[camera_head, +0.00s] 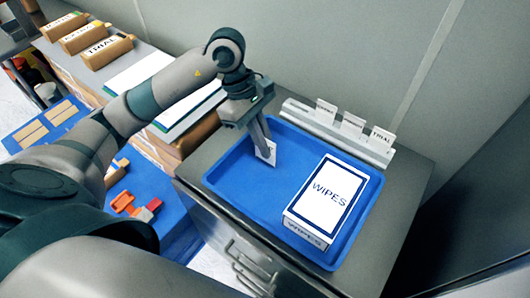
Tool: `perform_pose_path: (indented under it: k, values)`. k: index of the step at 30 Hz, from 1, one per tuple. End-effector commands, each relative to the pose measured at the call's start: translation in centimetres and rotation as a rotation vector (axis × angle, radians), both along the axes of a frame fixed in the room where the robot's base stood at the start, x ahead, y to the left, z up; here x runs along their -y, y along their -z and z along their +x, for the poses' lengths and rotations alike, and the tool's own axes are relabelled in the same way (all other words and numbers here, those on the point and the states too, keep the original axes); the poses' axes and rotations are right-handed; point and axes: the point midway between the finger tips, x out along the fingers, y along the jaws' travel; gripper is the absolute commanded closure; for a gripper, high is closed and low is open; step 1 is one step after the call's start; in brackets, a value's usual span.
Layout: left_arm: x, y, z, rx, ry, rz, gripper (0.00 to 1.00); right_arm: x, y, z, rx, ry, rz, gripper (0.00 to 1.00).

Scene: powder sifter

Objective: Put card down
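My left gripper (264,139) reaches in from the left and points down over the left part of the blue tray (222,190). It is shut on a small white card (267,155), which hangs at its fingertips. The card is partly hidden by the fingers, and I cannot tell whether its lower edge touches the tray. A white card rack (300,112) stands behind the tray and holds three upright cards: a left card (325,111), a middle card (352,125) and a right card (381,138). My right gripper is not in view.
A white box marked WIPES (326,198) fills the tray's right part. The tray sits on a grey cabinet (405,190) against a wall. Brown labelled boxes (107,51) line the upper left. Red and orange parts (146,212) lie on a blue surface at lower left.

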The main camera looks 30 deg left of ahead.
Motion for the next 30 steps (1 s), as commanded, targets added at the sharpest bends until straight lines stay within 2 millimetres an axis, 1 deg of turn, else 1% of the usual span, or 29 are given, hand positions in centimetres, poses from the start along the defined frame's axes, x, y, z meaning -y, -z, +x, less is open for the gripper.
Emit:
perform_pose_path:
  k: [5, 12, 15, 23, 30]
  values:
    - [0.0, 0.6, 0.0, -0.003, -0.002, 0.000, 1.00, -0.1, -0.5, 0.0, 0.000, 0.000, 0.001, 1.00]
    - [0.0, 3.1, -0.1, -0.005, -0.001, 0.000, 1.00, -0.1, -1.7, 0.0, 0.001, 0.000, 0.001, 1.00]
    - [0.0, 3.8, 0.0, -0.002, -0.001, 0.000, 1.00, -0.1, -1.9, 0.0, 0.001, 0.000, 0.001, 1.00]
    - [0.0, 4.0, 0.0, 0.000, 0.000, 0.000, 1.00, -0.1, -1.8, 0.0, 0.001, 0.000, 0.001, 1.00]
    - [0.0, 4.4, 0.0, 0.001, 0.000, 0.001, 1.00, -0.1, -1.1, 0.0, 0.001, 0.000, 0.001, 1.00]
